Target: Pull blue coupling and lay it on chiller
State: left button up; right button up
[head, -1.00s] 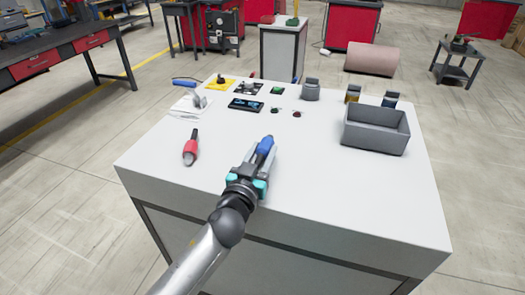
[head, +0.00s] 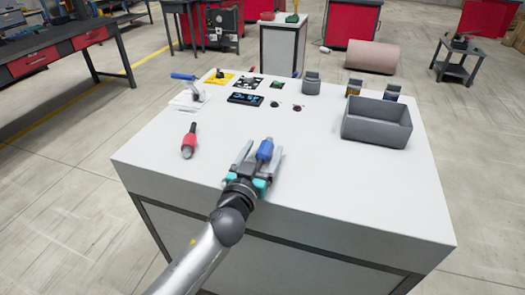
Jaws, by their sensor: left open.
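The blue coupling (head: 264,150) lies on the white top of the chiller (head: 335,185), near its front edge. It has a blue body and a grey end toward my gripper. My left gripper (head: 262,147) reaches in over the front edge with its fingers spread. The coupling is between the fingers, closer to the right one. Whether a finger still touches it I cannot tell. My right gripper is not in view.
A red-handled part (head: 189,142) lies left of the gripper. A grey open bin (head: 377,124) stands at the right. A dark display (head: 246,99), small controls and a grey fitting (head: 311,84) are toward the back. The top's middle is clear.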

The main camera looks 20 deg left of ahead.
pick_arm(q)
jog(key=shift+s, duration=0.5)
jog(key=s, duration=1.4)
jog(key=shift+a, duration=0.25)
jog(key=shift+s, duration=0.1)
